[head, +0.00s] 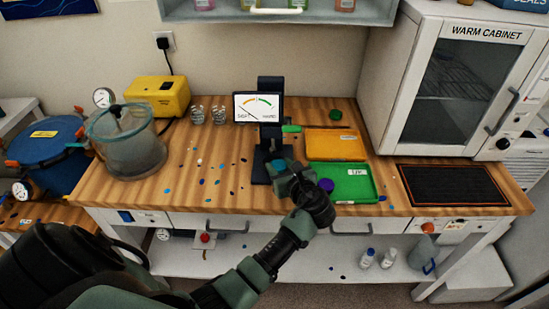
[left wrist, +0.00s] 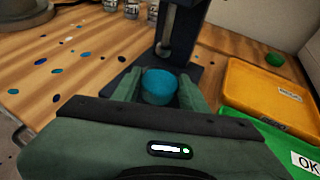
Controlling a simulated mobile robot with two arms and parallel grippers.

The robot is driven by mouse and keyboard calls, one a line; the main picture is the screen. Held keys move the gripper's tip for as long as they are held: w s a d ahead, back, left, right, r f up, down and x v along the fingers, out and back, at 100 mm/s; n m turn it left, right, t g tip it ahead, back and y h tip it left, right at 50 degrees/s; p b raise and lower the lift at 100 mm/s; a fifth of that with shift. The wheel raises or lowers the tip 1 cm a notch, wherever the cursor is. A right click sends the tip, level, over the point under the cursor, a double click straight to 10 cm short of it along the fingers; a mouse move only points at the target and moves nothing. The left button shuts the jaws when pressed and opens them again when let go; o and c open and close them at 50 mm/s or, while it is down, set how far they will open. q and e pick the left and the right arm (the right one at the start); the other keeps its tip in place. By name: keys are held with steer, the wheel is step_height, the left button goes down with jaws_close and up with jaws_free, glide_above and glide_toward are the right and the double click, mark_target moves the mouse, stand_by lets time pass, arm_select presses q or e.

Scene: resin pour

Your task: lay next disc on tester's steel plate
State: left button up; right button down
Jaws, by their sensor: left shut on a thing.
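My left gripper (head: 284,172) is shut on a blue disc (left wrist: 159,86), which sits between its two fingers in the left wrist view. A bit of the blue disc shows in the head view (head: 278,163). The tester (head: 270,108) is a black column with a gauge screen (head: 258,107), standing on a dark base (head: 260,166). The gripper is at the front right of this base, with the disc in front of the column. I cannot tell the disc's height above the base, and no separate steel plate can be made out. My right gripper is not in view.
An orange tray (head: 336,143) and a green tray (head: 362,183) lie right of the tester. A green disc (head: 335,114) lies behind. A clear pot (head: 128,148) stands left. Colored spots dot the worktop between.

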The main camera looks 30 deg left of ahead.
mark_target(276, 161)
arm_select(q)
steer(key=w+a, duration=0.1)
steer(key=a, duration=0.1)
steer(key=w+a, duration=0.2)
steer(key=shift+r+p, duration=0.1)
steer(key=shift+p, duration=0.25)
steer(key=shift+s+f, duration=0.1)
steer(key=shift+f, duration=0.85)
steer(key=shift+d+r, duration=0.1)
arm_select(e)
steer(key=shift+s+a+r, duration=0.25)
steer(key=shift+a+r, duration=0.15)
arm_select(q)
steer(key=o, duration=1.4)
steer(key=shift+f, duration=0.2)
steer(key=shift+c, duration=0.2)
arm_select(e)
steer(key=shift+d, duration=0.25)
arm_select(q)
steer(key=shift+r, duration=0.1)
